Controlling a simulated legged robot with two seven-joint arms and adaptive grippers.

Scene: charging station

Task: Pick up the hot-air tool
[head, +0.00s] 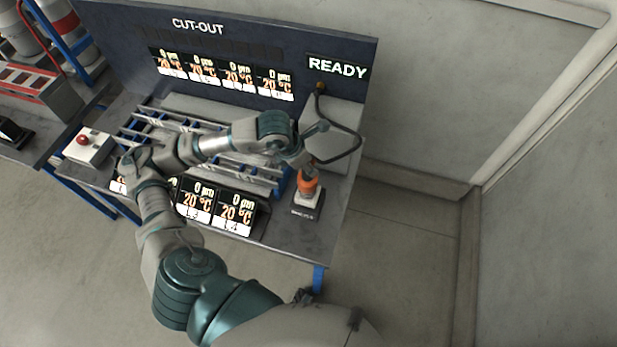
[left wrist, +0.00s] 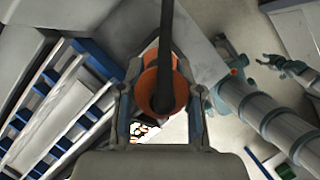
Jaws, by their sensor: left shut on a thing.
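The hot-air tool (head: 307,184) has an orange body and stands upright in a small light holder (head: 307,200) at the right front of the bench. My left gripper (head: 304,168) reaches it from above and is shut on it. In the left wrist view the orange body of the tool (left wrist: 160,84) sits between the two fingers, with a dark hose running up from it. The tool's lower end is hidden there. A grey and teal claw shape, seemingly my right gripper (left wrist: 289,67), shows small at the right of that view; its opening is unclear.
The bench (head: 283,232) carries a blue-and-grey rack (head: 160,122), small display panels (head: 215,205) and a box with a red button (head: 88,146). A dark cut-out panel (head: 240,45) stands behind. A grey block (head: 335,118) with a hose is just behind the tool. Floor is free at right.

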